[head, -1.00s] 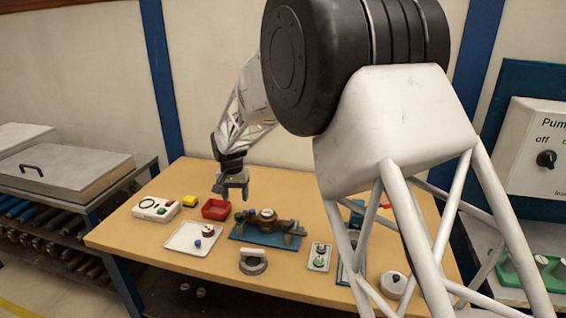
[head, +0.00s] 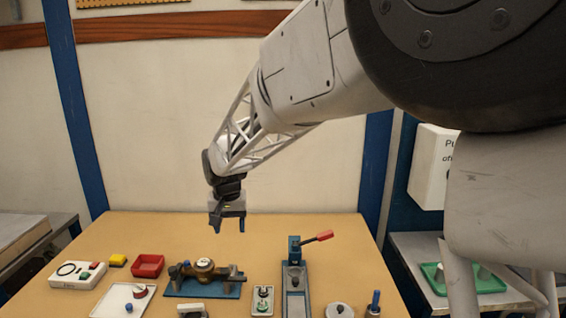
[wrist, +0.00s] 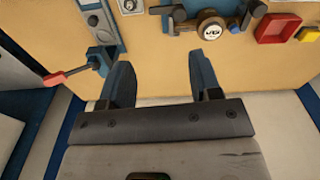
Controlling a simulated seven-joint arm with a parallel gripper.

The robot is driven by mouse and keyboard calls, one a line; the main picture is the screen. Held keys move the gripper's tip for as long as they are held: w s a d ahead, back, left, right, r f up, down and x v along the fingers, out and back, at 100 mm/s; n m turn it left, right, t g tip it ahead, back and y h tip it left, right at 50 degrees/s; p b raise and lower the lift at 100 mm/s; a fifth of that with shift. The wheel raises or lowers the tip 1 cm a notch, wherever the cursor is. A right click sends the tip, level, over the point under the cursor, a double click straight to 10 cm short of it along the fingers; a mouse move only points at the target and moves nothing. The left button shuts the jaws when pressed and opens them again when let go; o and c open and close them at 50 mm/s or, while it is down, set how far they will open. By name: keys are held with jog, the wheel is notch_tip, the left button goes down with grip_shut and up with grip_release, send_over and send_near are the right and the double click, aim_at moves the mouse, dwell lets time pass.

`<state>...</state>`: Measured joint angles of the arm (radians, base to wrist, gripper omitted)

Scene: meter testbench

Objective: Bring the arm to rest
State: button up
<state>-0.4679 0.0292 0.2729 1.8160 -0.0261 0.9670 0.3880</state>
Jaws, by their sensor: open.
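My gripper (head: 228,222) hangs above the back part of the wooden table (head: 330,228), pointing down, in the head view. Its two blue fingers are apart with nothing between them; the wrist view shows the same open gripper (wrist: 163,90). It is clear of the brass meter (head: 204,266) on its blue stand, which lies in front of it. My arm reaches in from the upper right of the head view.
A red tray (head: 147,266), yellow block (head: 117,260), white button box (head: 78,275) and white tray (head: 112,301) sit at left. A lever clamp with a red handle (head: 318,237) stands right. The table's back strip is clear.

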jog(key=s+d+r+t, duration=0.1)
jog(key=s+d+r, duration=0.2)
jog(key=s+d, duration=0.65)
jog(key=s+d+r, duration=0.3)
jog(key=s+d, duration=0.3)
jog(key=d, duration=0.6)
jog(key=s+d+f, duration=0.1)
jog(key=s+d, duration=0.4)
jog(key=s, duration=0.5)
jog(key=s+d+f+m+t, duration=0.1)
jog(key=s+d+f, duration=0.1)
jog(key=s+d, duration=0.4)
jog(key=s, duration=0.4)
jog(key=shift+d, duration=0.15)
jog(key=shift+w, duration=0.2)
